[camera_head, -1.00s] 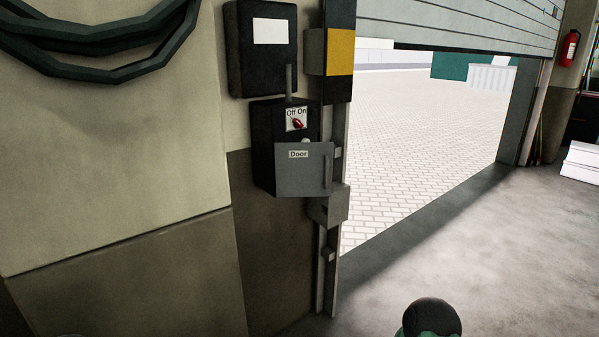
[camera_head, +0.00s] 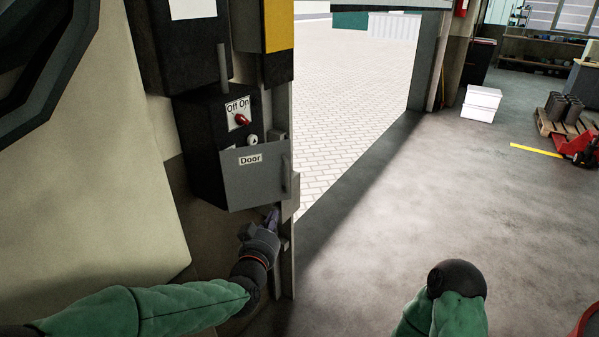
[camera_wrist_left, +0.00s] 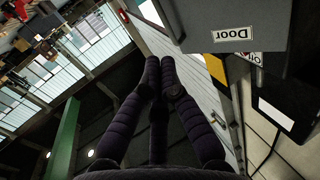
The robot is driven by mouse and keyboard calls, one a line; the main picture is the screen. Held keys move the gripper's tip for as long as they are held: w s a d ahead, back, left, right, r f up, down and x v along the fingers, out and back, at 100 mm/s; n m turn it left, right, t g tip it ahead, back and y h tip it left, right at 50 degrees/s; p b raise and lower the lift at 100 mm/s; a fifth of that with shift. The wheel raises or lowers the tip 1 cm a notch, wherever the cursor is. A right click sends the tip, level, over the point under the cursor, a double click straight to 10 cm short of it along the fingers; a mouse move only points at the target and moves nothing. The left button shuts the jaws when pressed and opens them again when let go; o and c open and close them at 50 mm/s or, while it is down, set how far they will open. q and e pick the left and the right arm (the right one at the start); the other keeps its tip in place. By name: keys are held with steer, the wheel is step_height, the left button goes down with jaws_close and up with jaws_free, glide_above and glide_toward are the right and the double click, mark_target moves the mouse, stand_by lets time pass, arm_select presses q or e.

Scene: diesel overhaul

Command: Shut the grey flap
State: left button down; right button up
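The grey flap (camera_head: 256,182), labelled "Door" and with an upright bar handle near its right edge, stands open, out from the black switch box (camera_head: 200,140) on the wall. A red switch marked "Off On" (camera_head: 241,119) and a pale round knob show above the flap's top edge. My left gripper (camera_head: 272,217) is just below the flap's lower right part, fingers pointing up. My right gripper is out of view.
A door-frame post (camera_head: 286,262) stands right beside the flap and left gripper. A black box (camera_head: 190,45) hangs above the switch box. The floor (camera_head: 400,190) to the right is clear as far as a white stack (camera_head: 481,103) and a loaded pallet.

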arm_select(q)
steer(key=r, duration=0.1)
steer(key=b, duration=0.2)
glide_toward(288, 183)
steer(key=x, duration=0.2)
steer(key=r+x, duration=0.1)
steer(key=x, duration=0.4)
steer(key=shift+d+r, duration=0.2)
steer(key=shift+r, duration=0.1)
